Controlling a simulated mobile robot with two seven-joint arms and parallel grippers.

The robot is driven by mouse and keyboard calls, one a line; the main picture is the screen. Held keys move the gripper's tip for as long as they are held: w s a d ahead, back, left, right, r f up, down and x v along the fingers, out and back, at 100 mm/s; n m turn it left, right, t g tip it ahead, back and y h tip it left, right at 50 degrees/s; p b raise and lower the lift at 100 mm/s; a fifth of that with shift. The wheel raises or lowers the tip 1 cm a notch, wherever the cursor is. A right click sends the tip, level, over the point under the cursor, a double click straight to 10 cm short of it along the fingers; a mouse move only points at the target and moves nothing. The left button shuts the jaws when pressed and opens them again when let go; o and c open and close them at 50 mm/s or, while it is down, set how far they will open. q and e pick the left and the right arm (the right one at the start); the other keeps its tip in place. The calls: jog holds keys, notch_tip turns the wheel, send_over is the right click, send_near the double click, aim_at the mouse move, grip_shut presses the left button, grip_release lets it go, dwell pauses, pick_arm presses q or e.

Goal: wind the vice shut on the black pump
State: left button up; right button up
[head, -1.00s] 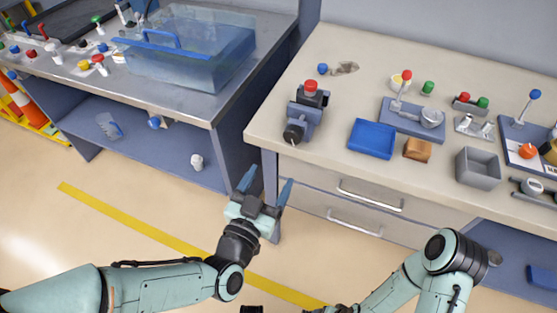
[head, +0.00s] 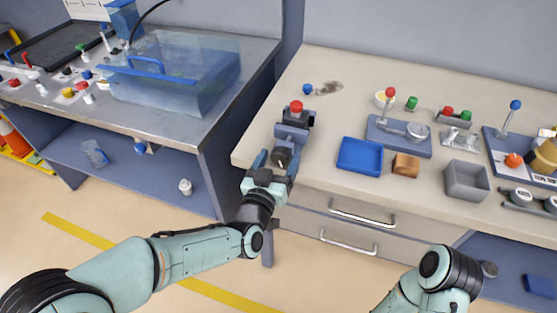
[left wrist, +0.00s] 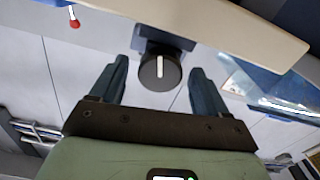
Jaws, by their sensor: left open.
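The blue-grey vice (head: 290,133) stands at the left front edge of the light workbench. The black pump (head: 308,120), with a red cap (head: 296,106) on top, sits in the vice. The vice's dark round knob (head: 283,157) faces the front; in the left wrist view the knob (left wrist: 160,72) shows a white upright mark. My left gripper (head: 276,163) is open, with one finger on each side of the knob. In the left wrist view the left gripper (left wrist: 157,66) shows gaps between both fingers and the knob. My right gripper is out of view.
A blue tray (head: 360,156), a brown block (head: 406,165) and a grey bin (head: 466,181) stand right of the vice. A small blue knob (head: 308,89) lies behind it. A clear tank (head: 175,75) stands on the left bench.

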pick_arm(q)
jog(key=shift+w, duration=0.2)
jog(key=c, duration=1.1)
jog(key=shift+o, duration=0.3)
jog(key=shift+m, duration=0.8)
jog(key=o, duration=1)
jog(key=shift+o, duration=0.2)
jog(key=shift+s, duration=0.1)
